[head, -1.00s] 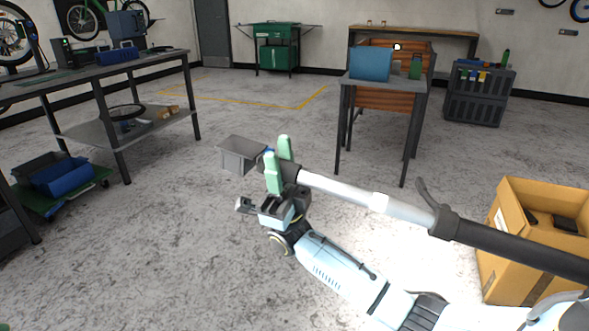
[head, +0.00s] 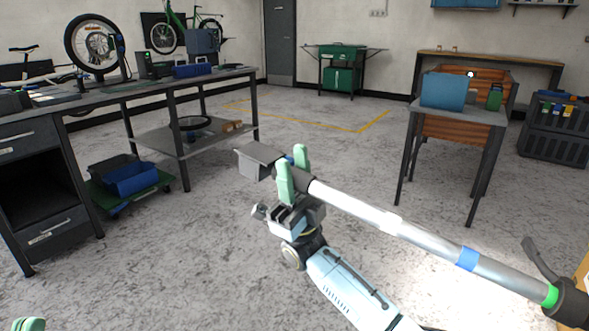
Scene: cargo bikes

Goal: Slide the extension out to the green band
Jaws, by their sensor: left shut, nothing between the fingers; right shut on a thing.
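A pole runs from the middle to the lower right in the head view. Its silver extension (head: 430,240) carries a blue band (head: 467,258) and a green band (head: 551,296). The green band shows right at the mouth of the black outer tube (head: 572,304). A dark lever (head: 540,260) stands up from the collar there. My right gripper (head: 293,170) is shut around the dark end of the extension, beside a grey box-shaped head (head: 258,160). My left gripper (head: 28,324) shows only its green fingertips at the bottom left corner, shut and empty, apart from the pole.
A workbench (head: 150,88) with a lower shelf stands at the left. A blue bin (head: 130,179) sits on a low green cart near it. A small table (head: 455,112) with a blue box stands at the back right. The floor between is clear.

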